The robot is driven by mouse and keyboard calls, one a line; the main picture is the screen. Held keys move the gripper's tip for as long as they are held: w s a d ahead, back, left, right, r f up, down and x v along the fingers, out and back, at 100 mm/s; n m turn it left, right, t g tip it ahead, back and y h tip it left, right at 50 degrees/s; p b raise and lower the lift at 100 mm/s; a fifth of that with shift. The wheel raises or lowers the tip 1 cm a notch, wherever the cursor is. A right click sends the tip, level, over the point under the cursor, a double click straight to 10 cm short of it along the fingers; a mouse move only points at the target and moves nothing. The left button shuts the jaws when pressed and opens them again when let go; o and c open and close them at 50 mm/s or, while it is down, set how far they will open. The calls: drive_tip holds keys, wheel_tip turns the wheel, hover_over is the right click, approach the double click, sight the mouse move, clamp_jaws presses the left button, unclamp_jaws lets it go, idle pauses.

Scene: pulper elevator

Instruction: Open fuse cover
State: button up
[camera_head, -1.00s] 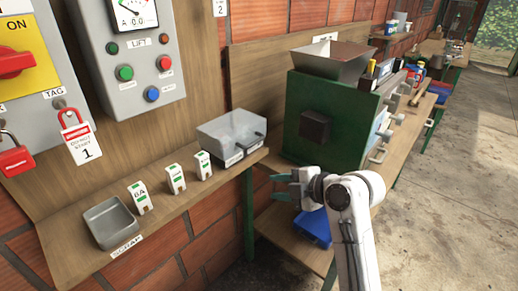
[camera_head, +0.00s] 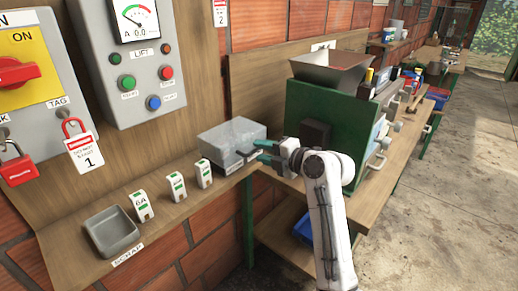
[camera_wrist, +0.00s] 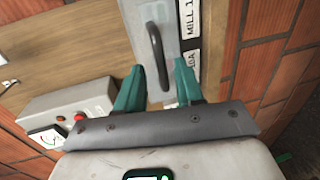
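The fuse cover (camera_head: 229,138) is a clear grey box-like lid on the wooden shelf, and it looks closed. Its dark bar handle (camera_wrist: 157,54) shows upright in the wrist view, ahead of and between my fingers. My gripper (camera_head: 262,152) has teal fingers and is at the right end of the cover, close to the handle. In the wrist view my gripper (camera_wrist: 158,82) has its fingers apart, one on each side of the handle's near end. I cannot tell whether they touch it. What lies inside the cover is blurred.
Several white fuses (camera_head: 177,186) stand on the shelf left of the cover. A grey scrap tray (camera_head: 112,231) is at the shelf's left end. A green machine with a hopper (camera_head: 328,70) stands close behind my gripper. The lift panel (camera_head: 140,60) hangs above the shelf.

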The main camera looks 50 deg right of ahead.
drive_tip(key=shift+x, duration=0.8)
clamp_jaws()
